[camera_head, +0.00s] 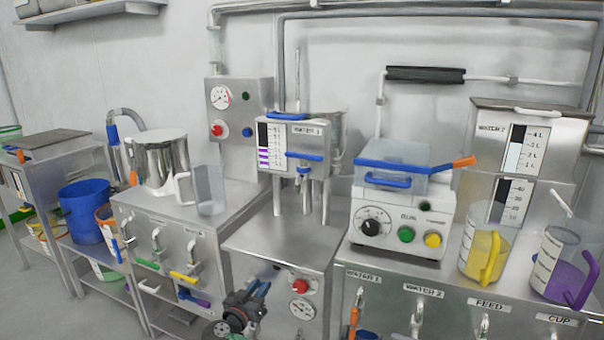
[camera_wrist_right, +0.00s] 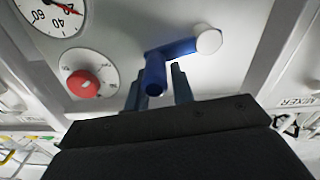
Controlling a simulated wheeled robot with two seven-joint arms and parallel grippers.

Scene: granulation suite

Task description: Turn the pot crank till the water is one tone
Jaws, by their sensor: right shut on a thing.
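My right gripper (camera_head: 252,292) is low in the middle of the head view, in front of a steel cabinet front. In the right wrist view, its two dark fingers (camera_wrist_right: 158,92) are shut on a blue crank (camera_wrist_right: 172,50), one on each side of its blue grip. The crank's other end has a white round cap (camera_wrist_right: 208,41). In the head view the gripper largely hides the crank. Above the cabinet stands a steel vessel on legs with a panel (camera_head: 292,146) marked WATER 1. Its level strip (camera_head: 265,158) shows purple and white bands. My left gripper is not in view.
Beside the crank are a red knob (camera_head: 300,287) and a dial gauge (camera_head: 302,311). A clear jug (camera_head: 210,190) and steel pot (camera_head: 158,160) stand left. A white control unit (camera_head: 400,220), a yellow-handled jug (camera_head: 484,255) and a purple-handled jug (camera_head: 566,265) stand right.

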